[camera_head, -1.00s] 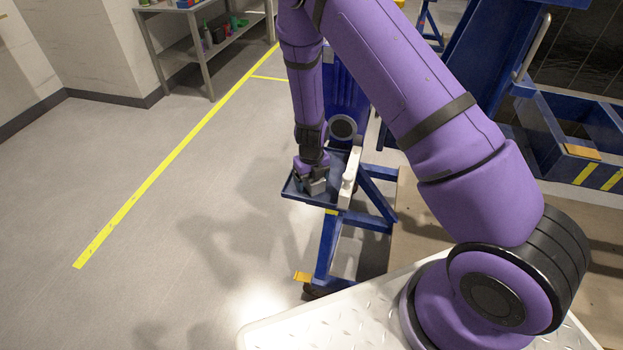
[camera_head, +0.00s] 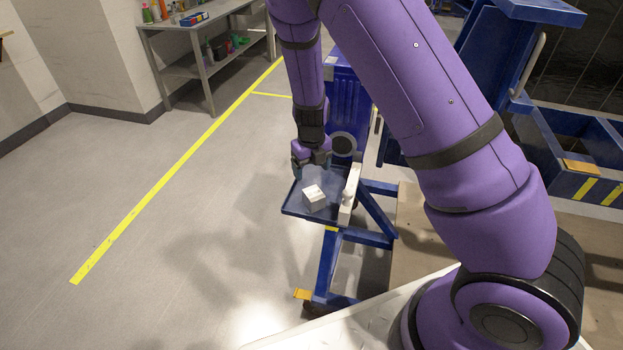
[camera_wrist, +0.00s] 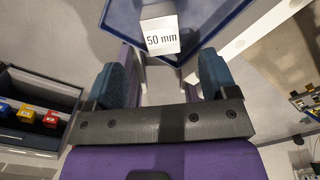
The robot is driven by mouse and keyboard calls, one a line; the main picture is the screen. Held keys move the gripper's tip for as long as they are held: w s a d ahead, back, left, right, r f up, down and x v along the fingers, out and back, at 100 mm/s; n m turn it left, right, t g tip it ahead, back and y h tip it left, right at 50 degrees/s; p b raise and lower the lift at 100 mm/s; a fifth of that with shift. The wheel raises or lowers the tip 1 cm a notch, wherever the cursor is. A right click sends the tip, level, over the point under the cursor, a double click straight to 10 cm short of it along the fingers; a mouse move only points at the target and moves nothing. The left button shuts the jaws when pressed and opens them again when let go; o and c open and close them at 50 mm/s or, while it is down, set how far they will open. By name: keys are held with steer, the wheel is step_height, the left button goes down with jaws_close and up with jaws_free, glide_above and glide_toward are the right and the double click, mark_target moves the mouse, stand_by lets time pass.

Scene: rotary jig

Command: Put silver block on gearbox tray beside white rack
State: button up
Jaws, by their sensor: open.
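The silver block (camera_head: 314,197) rests on the blue gearbox tray (camera_head: 293,207), left of the white rack (camera_head: 348,194), with a small gap between them. In the wrist view the block (camera_wrist: 160,36) shows a "50 mm" label and sits on the blue tray (camera_wrist: 215,28), beyond the fingertips. My gripper (camera_head: 311,170) is above and behind the block in the head view, apart from it. In the wrist view my gripper (camera_wrist: 166,75) has its two fingers spread wide with nothing between them.
The tray belongs to a blue wheeled stand (camera_head: 330,262). A grey shelf table (camera_head: 200,50) with bottles and boxes stands at the back left. Blue bins (camera_head: 580,150) are at the right. The floor left of the tray is clear, crossed by a yellow line (camera_head: 165,175).

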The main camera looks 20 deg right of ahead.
steer(key=s+d+r+n+t+y, duration=0.1)
steer(key=s+r+n, duration=0.4)
steer(key=r, duration=0.4)
steer(key=s+d+r+n+y, duration=0.1)
steer(key=s+r+n, duration=0.1)
steer(key=r+n, duration=0.6)
steer(key=s+d+r+n+t+y, duration=0.1)
steer(key=s+r+n, duration=0.3)
steer(key=r, duration=0.6)
steer(key=s+d+r+n+t+h, duration=0.1)
steer(key=s+d+r+n, duration=0.1)
steer(key=s+r+n, duration=0.3)
steer(key=s+d+r+n+t+h, duration=0.2)
steer(key=s+r+n, duration=0.3)
steer(key=s+n, duration=0.7)
steer(key=shift+s+d+r, duration=0.3)
steer(key=shift+s+d, duration=0.05)
steer(key=shift+s, duration=0.65)
